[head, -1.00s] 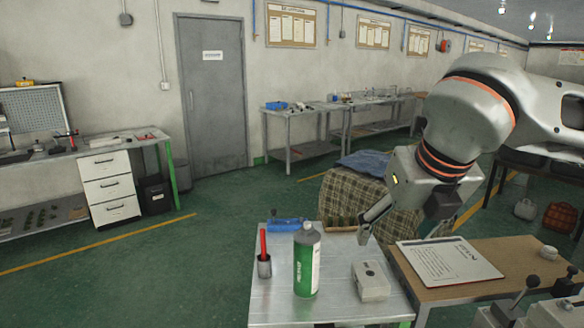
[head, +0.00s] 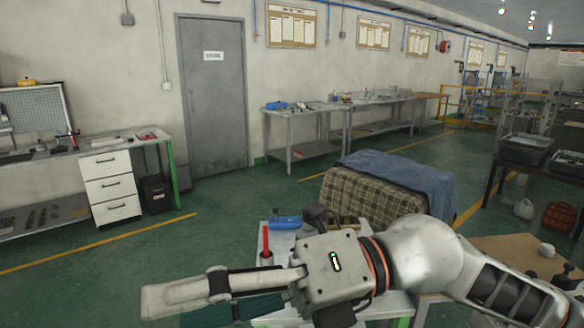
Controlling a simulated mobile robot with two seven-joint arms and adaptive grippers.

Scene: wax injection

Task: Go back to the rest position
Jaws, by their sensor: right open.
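My right gripper (head: 172,302) reaches across the lower middle of the head view from the right. It points left, past the left side of the metal table (head: 400,303), and looks empty. Its fingers lie nearly along the line of sight, so the gap between them is hard to make out. My right arm and gripper cover most of the near table top, and the green bottle and the white box are hidden. My left gripper is not in view.
A red pen (head: 266,241) stands in a cup behind the gripper, near a blue object (head: 284,223). A covered crate with a blue cloth (head: 400,178) stands behind the table. A brown table (head: 510,250) is at right. The green floor (head: 225,225) at left is clear.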

